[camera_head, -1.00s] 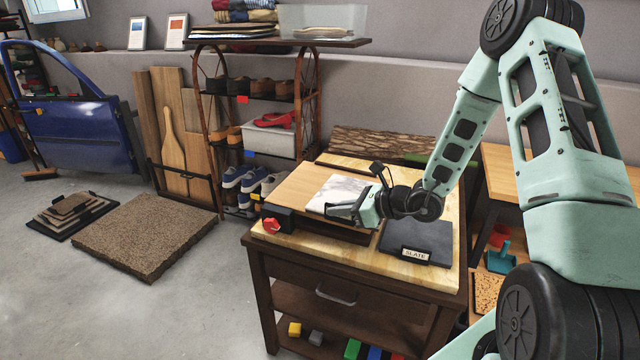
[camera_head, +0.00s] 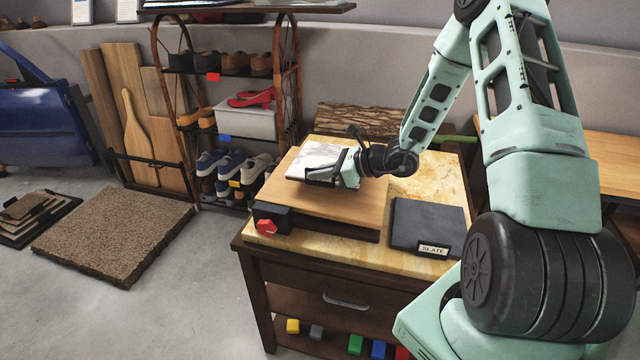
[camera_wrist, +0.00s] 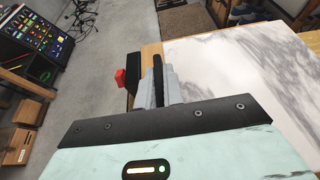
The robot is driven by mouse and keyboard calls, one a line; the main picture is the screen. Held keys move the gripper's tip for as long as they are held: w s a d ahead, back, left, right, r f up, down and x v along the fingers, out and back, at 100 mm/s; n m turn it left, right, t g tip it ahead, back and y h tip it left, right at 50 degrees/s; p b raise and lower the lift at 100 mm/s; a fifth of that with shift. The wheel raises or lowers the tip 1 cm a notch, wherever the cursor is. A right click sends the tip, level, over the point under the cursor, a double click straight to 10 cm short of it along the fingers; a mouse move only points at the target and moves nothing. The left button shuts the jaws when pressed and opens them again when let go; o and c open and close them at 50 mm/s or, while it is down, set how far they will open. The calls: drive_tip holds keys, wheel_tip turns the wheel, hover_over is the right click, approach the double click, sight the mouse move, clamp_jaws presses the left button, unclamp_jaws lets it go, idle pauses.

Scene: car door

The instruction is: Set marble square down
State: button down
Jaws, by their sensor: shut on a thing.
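The marble square (camera_head: 318,157) is a flat white slab with grey veins. In the head view it is over the far left part of a wooden board (camera_head: 345,203) on the bench. I cannot tell whether it rests on the board or is held just above it. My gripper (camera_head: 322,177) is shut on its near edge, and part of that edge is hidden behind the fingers. In the wrist view the marble square (camera_wrist: 250,70) fills the right side, next to my gripper's fingers (camera_wrist: 158,80).
A dark slate square (camera_head: 428,224) labelled SLATE lies right of the board. A black block with a red knob (camera_head: 267,226) is at the board's left corner. The yellowish bench top (camera_head: 440,180) has free room at the right. A shoe rack (camera_head: 225,120) stands behind left.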

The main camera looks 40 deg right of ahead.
sight(314, 185)
wheel_tip(314, 185, down, 4)
drive_tip(key=shift+r, duration=0.2)
drive_tip(key=c, duration=1.5)
unclamp_jaws()
